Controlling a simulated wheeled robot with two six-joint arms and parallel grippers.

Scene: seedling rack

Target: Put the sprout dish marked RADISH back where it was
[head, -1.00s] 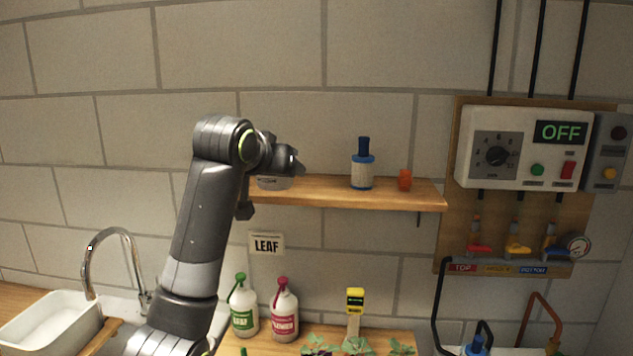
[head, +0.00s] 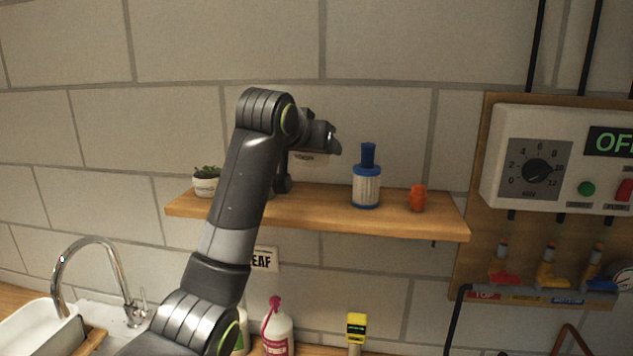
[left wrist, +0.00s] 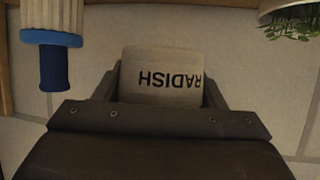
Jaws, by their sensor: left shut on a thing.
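The sprout dish marked RADISH is a pale dish with dark lettering, upside down in the left wrist view (left wrist: 165,75). My left gripper (left wrist: 160,90) is shut on it, one finger at each side. In the head view the dish (head: 310,159) shows just below the left gripper (head: 322,138). It appears a little above the wooden shelf (head: 400,218), with my arm in front of part of the shelf. The dish's contents are not visible. My right gripper is not in view.
A white pot with green sprouts (head: 206,184) stands at the shelf's left end. A blue-capped filter (head: 367,185) and an orange object (head: 417,198) stand right of the dish. A tap (head: 95,245), a pink-topped bottle (head: 277,332) and a control panel (head: 540,165) are around.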

